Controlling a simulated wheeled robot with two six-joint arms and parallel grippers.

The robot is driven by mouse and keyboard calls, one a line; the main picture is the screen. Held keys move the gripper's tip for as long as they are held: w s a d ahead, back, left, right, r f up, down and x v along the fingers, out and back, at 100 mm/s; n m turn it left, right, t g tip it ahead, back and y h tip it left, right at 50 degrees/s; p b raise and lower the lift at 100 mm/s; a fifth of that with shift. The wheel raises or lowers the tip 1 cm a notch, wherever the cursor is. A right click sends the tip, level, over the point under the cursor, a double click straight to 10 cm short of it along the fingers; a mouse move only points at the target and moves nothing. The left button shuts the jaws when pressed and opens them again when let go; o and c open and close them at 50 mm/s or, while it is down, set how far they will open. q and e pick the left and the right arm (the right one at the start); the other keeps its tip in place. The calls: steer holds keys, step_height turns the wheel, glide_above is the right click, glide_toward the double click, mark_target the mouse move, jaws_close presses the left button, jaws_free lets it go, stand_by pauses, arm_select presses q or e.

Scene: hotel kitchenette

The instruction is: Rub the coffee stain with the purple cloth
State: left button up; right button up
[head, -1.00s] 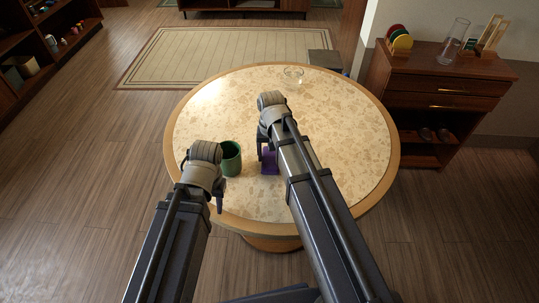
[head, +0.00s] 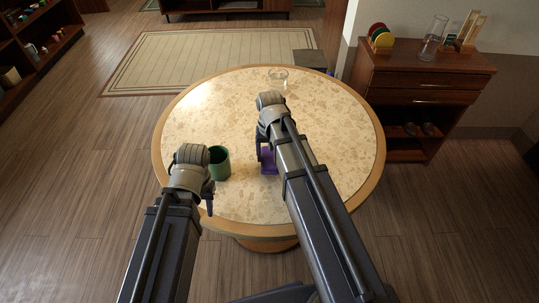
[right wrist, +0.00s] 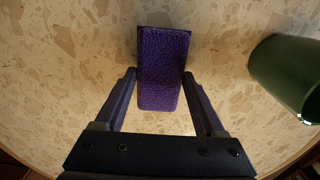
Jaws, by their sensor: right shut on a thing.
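The purple cloth (head: 269,162) is a small fuzzy block at the middle of the round table (head: 208,112), partly hidden by my right arm. In the right wrist view the cloth (right wrist: 162,60) sits between the two fingers of my right gripper (right wrist: 160,76), which is shut on it. It is at or just above the tabletop; I cannot tell if it touches. My right gripper also shows in the head view (head: 265,150). My left gripper (head: 208,200) hangs at the table's near left, its jaws mostly hidden. I cannot make out the coffee stain for certain.
A green mug (head: 219,164) stands left of the cloth, close to my left gripper; it also shows in the right wrist view (right wrist: 290,72). A clear glass dish (head: 278,79) is at the table's far side. A wooden cabinet (head: 420,82) stands right. The table's right side is clear.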

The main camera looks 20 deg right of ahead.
steer(key=shift+r+p, duration=2)
steer(key=shift+r, duration=0.4)
step_height(320, 180, up, 3)
steer(key=p, duration=0.3)
steer(key=shift+r, duration=0.1)
